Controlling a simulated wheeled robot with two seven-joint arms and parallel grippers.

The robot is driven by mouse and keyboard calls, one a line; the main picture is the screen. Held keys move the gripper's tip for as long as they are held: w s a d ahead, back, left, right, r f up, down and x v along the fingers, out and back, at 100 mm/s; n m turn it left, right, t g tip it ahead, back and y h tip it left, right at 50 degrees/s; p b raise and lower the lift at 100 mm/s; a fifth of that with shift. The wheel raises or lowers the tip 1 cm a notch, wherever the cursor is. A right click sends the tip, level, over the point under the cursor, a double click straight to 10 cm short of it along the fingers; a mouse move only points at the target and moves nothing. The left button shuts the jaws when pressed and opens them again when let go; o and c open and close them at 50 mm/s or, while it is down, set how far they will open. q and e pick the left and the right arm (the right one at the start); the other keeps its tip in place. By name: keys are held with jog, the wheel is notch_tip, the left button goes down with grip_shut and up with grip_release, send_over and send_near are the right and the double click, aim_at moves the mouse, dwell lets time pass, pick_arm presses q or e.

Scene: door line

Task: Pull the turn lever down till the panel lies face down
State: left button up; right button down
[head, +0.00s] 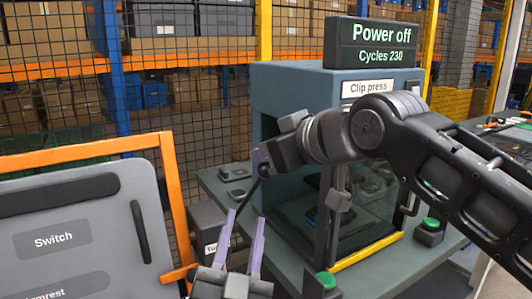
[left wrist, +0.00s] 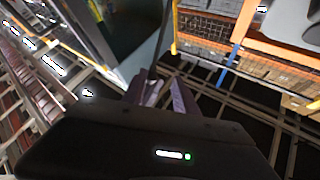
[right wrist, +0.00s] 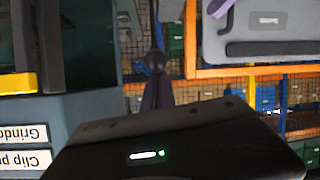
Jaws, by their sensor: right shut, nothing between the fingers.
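The grey panel (head: 100,210) stands tilted in its orange frame (head: 176,200) at the left of the head view, its labelled face toward me. It also shows in the right wrist view (right wrist: 262,45). The turn lever (head: 245,205) is a thin dark rod rising from a dark box with a partly hidden label (head: 211,248). Its black knob (right wrist: 155,60) shows at the fingertips of my right gripper (head: 262,160), which is shut and empty; I cannot tell whether they touch. My left gripper (head: 243,242) is open below, with the rod close to its fingers in the left wrist view (left wrist: 166,97).
The clip press (head: 290,85) stands right of the lever on a grey-green table (head: 385,285), its display (head: 375,43) reading "Power off". Green buttons (head: 430,223) stand at its front. Mesh fencing and racks with boxes (head: 50,35) are behind.

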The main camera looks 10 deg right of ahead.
pick_arm(q)
jog(key=w+a+f+n+g+y, duration=0.1)
jog(key=w+a+f+g, duration=0.15)
jog(key=f, duration=0.95)
jog(key=w+a+f+n+g+y, duration=0.1)
jog(key=f+g, duration=0.3)
jog(key=f, duration=0.7)
jog(key=w+a+f+n+g+y, duration=0.15)
jog(key=f+g, duration=0.25)
jog(key=f, duration=0.8)
jog(key=s+a+f+n+g, duration=0.1)
jog(key=s+a+f+g, duration=0.15)
jog(key=f, duration=0.45)
jog(key=s+a+f+n+g, duration=0.1)
jog(key=s+a+f+g, duration=0.15)
jog(key=f, duration=0.45)
jog(key=s+a+f+n+g, duration=0.2)
jog(key=s+f, duration=0.4)
jog(key=s, duration=0.3)
jog(key=s+a+f+n+g, duration=0.2)
jog(key=s+f+n+g, duration=0.1)
jog(key=s+f, duration=0.4)
jog(key=shift+s+g+y, duration=0.45)
jog(key=shift+s+g, duration=0.1)
jog(key=shift+s, duration=0.35)
jog(key=shift+a+f, duration=0.1)
